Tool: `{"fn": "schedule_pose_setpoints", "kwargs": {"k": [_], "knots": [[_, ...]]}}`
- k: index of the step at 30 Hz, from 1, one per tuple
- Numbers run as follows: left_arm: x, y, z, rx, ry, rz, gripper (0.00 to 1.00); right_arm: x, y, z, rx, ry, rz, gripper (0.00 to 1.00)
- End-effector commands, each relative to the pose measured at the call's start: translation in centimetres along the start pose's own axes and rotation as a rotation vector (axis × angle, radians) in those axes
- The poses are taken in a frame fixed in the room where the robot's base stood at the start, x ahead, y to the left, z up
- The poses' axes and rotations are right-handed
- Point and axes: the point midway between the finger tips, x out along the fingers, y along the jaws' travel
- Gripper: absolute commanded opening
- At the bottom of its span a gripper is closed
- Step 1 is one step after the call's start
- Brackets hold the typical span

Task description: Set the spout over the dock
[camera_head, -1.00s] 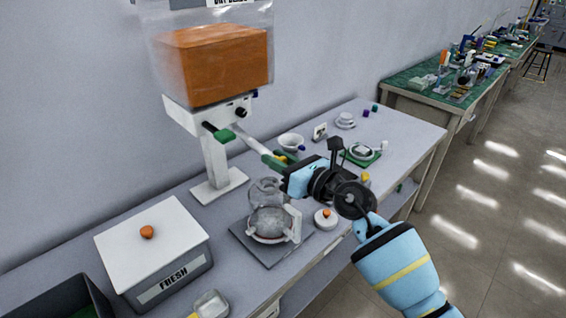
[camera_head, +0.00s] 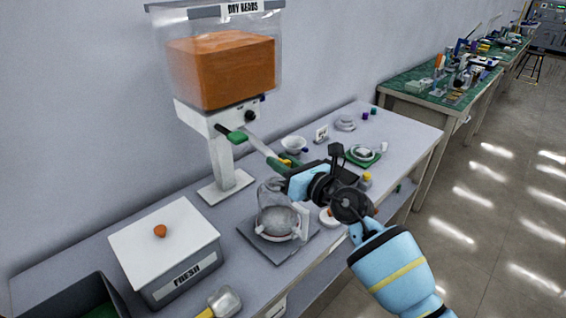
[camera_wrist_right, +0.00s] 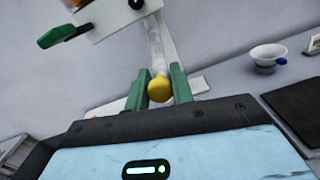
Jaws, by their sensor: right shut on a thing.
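The spout (camera_head: 257,147) is a pale tube reaching down and to the right from the dispenser (camera_head: 218,118), which holds orange beads. My right gripper (camera_head: 286,162) is at its outer end, green fingers on either side of the spout's yellow knob. In the right wrist view the two fingers (camera_wrist_right: 160,88) are shut on this yellow knob (camera_wrist_right: 160,89). A grey square plate (camera_head: 262,247), apparently the dock, lies on the bench in front of the dispenser. A glass jar (camera_head: 277,222) with a white handle stands on it. The spout's end is beyond the plate, toward the upper right. My left gripper is out of view.
A white-lidded FRESH box (camera_head: 165,245) stands at the left, with a dark bin (camera_head: 75,300) and a scoop (camera_head: 228,300) nearby. A white cup (camera_head: 293,144) stands behind my right gripper. A round lid (camera_head: 327,218) is under my right arm.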

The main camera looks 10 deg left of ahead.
Motion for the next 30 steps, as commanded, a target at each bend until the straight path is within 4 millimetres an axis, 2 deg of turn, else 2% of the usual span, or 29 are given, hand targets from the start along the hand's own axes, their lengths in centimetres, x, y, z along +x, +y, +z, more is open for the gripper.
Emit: {"fn": "schedule_pose_setpoints", "kwargs": {"k": [1, 2, 6, 17, 24, 30], "knots": [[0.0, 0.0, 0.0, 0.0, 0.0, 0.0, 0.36, 0.1, 0.3, 0.0, 0.003, -0.001, 0.005, 0.0], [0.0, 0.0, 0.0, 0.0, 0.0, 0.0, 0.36, 0.1, 0.3, 0.0, 0.003, -0.001, 0.005, 0.26], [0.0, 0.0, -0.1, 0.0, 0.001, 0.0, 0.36, 0.1, 0.2, 0.0, 0.002, 0.0, 0.004, 0.44], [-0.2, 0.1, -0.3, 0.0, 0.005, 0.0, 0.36, -0.4, 0.0, 0.0, 0.001, 0.0, 0.0, 0.45], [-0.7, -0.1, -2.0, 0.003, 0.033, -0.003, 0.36, -3.7, 0.1, 0.3, -0.004, -0.001, 0.0, 0.45], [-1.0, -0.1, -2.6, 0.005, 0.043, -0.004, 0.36, -6.5, 0.1, 0.2, -0.002, -0.001, 0.002, 0.45]]}}
